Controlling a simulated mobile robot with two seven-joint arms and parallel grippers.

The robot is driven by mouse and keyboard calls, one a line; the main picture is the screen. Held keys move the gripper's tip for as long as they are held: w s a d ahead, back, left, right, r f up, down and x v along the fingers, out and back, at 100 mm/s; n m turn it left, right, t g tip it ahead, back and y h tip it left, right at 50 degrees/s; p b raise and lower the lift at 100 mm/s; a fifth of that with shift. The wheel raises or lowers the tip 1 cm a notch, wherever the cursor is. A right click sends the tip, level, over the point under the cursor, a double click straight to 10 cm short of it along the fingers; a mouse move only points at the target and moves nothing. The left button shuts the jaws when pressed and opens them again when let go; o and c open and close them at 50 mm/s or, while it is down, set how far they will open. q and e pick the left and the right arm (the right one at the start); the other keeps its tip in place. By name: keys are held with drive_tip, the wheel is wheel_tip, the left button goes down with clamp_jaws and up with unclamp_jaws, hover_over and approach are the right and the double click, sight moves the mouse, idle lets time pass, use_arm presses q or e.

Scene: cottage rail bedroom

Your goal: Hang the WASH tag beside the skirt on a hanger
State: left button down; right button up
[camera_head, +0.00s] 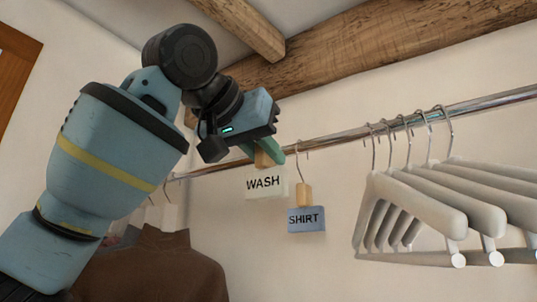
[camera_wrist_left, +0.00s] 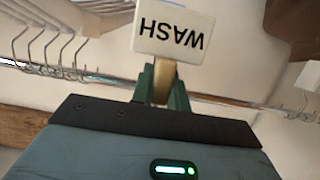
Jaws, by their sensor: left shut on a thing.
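The white WASH tag (camera_head: 266,184) hangs upright below the green fingers of my left gripper (camera_head: 268,153), which is shut on the tag's wooden top. In the left wrist view the WASH tag (camera_wrist_left: 173,50) appears upside down beyond the fingers (camera_wrist_left: 162,84). Its hook is hidden and I cannot tell whether it touches the rail (camera_head: 330,136). A blue tag reading SHIRT (camera_head: 306,226) hangs from the rail by a wire hook, just right of the WASH tag. No tag reading SKIRT is in view. My right gripper is not in view.
Several pale empty hangers (camera_head: 440,195) hang on the rail to the right. A brown garment (camera_head: 155,268) hangs at lower left, partly behind my left arm. Wooden beams (camera_head: 400,38) cross above the rail. A bare stretch of rail lies between the SHIRT tag and the hangers.

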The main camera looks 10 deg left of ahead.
use_arm(q)
drive_tip(key=s+a, duration=0.5)
drive_tip(key=s, duration=0.8)
drive_tip(key=s+a, duration=0.5)
drive_tip(key=s, duration=0.9)
drive_tip(key=shift+s, duration=0.15)
idle(1.6)
